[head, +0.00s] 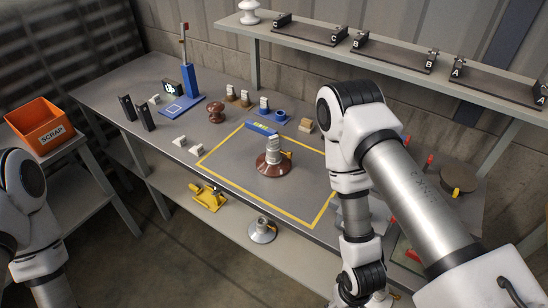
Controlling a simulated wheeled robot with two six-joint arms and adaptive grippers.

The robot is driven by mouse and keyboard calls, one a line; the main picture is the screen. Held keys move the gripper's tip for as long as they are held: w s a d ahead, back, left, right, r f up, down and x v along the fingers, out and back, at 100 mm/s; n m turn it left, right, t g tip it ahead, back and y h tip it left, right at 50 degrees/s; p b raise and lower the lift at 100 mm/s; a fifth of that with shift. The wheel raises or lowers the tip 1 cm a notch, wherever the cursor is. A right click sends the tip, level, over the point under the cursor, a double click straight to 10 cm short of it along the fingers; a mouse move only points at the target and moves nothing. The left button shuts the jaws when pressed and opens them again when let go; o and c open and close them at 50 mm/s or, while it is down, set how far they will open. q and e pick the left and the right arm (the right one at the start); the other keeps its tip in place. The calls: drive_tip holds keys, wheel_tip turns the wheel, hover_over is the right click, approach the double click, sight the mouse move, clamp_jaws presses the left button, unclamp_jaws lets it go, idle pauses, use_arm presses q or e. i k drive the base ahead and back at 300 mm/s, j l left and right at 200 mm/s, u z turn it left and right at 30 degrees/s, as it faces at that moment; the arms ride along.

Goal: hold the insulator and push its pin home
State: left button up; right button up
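A brown insulator (272,166) with a grey metal cap stands upright on the grey workbench, inside a yellow taped outline. A small yellow piece, perhaps the pin, sticks out at the right side of its cap; I cannot tell how deep it sits. No gripper touches the insulator. My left arm shows only at the lower left edge, and its gripper is out of the picture. My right arm reaches down at the right, over the right side of the taped outline. Its wrist runs to the bottom edge, and its gripper is not visible.
A blue label block (262,128) lies behind the insulator. Another brown insulator (216,113) and a blue stand (188,84) are farther left. An orange scrap bin (38,126) sits at far left. A shelf (385,72) with labelled racks runs along the wall. The taped area's front is clear.

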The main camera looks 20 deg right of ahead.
sight(289, 153)
drive_tip(key=i+z, duration=0.1)
drive_tip(key=z, duration=0.75)
